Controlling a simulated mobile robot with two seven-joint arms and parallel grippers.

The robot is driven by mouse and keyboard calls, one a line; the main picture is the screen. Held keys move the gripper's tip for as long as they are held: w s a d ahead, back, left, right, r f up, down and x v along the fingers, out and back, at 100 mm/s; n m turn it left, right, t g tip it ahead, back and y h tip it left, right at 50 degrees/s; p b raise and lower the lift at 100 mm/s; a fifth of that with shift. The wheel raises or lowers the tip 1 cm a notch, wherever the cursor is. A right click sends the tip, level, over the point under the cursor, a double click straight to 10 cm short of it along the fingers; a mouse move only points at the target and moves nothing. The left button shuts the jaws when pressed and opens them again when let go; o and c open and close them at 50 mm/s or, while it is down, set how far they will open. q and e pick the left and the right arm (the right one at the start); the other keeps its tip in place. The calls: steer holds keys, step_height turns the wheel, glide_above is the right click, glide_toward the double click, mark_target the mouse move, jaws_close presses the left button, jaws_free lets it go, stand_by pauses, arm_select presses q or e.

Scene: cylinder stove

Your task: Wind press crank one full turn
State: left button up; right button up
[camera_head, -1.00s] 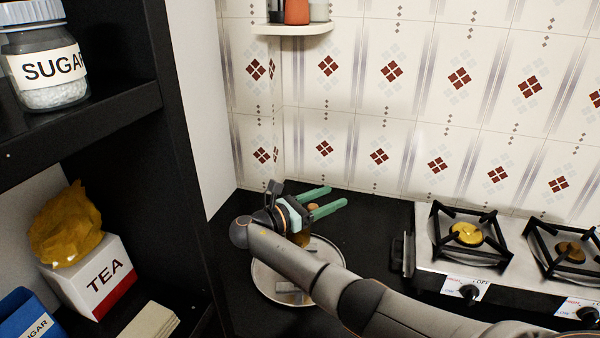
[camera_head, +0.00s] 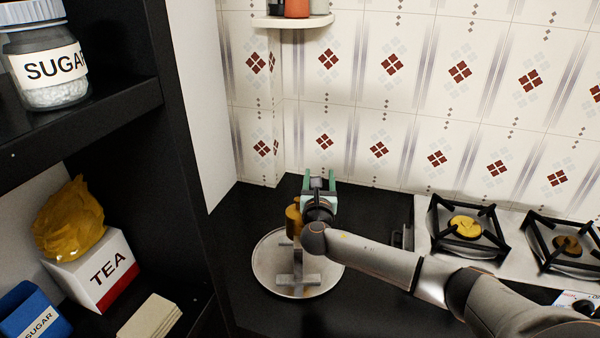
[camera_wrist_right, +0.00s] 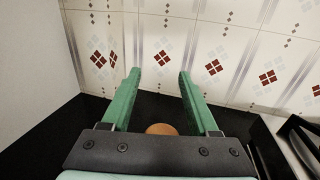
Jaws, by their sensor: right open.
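The press stands on a round pale tray (camera_head: 262,270) on the dark counter. It shows a grey metal base (camera_head: 300,280) and a brass-coloured body (camera_head: 293,216). My right gripper (camera_head: 318,176) is above and behind the press, its green fingers apart and pointing toward the back wall. In the right wrist view, a round orange-brown end (camera_wrist_right: 161,129) shows low between the fingers, near the palm; I cannot tell whether it is the crank's knob. My right wrist hides part of the press, and I cannot make out the crank clearly. My left gripper is out of view.
A stove with burners (camera_head: 466,226) stands to the right, under my right arm. A black shelf unit (camera_head: 180,170) with a sugar jar (camera_head: 45,65) and a tea box (camera_head: 95,275) borders the left. A small shelf (camera_head: 292,21) is on the tiled wall.

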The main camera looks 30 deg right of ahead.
steer(key=w+a+n+t+y+b, duration=0.1)
steer(key=n+y+b, duration=0.1)
steer(key=n+y, duration=0.1)
steer(key=w+a+n+t+y+b, duration=0.1)
steer(key=w+n+y+b, duration=0.1)
steer(key=y, duration=0.4)
steer(key=w+a+n+t+y+b, duration=0.1)
steer(key=n+y+b, duration=0.3)
steer(key=shift+w, duration=0.3)
